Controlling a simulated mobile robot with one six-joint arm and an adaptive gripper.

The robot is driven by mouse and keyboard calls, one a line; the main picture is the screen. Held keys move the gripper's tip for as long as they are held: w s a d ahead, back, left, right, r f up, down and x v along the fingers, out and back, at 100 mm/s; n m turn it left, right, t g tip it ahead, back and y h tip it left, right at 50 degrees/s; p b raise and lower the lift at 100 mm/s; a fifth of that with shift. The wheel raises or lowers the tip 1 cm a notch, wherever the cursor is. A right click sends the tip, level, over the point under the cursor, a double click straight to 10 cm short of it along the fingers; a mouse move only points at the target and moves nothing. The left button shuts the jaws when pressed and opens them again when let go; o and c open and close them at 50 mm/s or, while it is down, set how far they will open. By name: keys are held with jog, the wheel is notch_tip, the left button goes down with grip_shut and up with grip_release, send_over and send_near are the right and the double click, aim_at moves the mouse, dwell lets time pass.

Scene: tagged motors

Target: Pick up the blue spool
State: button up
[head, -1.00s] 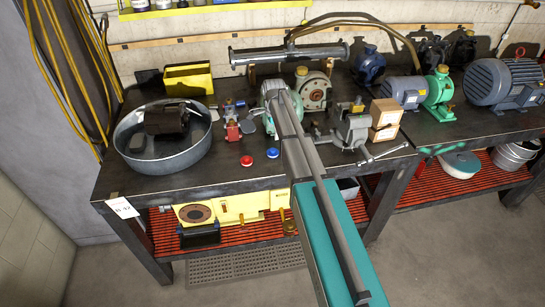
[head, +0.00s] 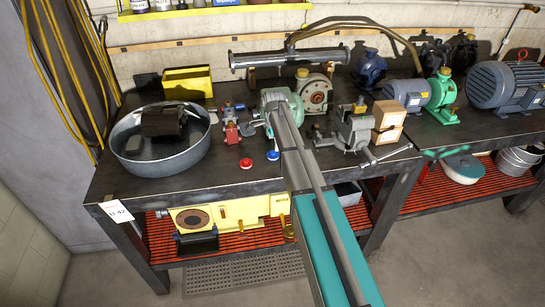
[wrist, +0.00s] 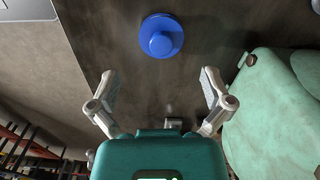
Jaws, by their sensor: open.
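The blue spool (head: 272,155) is a small round piece with a flange and a raised hub. It sits upright on the dark bench top near the front edge, beside a similar red spool (head: 246,163). In the wrist view the blue spool (wrist: 161,37) lies beyond my fingertips, roughly centred between them and apart from them. My gripper (wrist: 158,88) is open, with nothing between its fingers. In the head view my arm reaches over the bench just right of the blue spool, and I cannot make out the fingers clearly.
A green motor (head: 275,98) stands behind the spools, and its pale green body (wrist: 272,115) is close on the right in the wrist view. A round metal pan (head: 128,163) is at left. A vise (head: 355,128) and cardboard boxes (head: 388,117) are at right.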

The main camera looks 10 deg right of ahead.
aim_at(273, 152)
jog(key=shift+a+f+b, duration=0.2)
jog(key=shift+f+b, duration=2.4)
jog(key=shift+f, duration=0.05)
jog(key=c, duration=0.8)
jog(key=shift+o, duration=0.2)
jog(key=shift+r, duration=0.15)
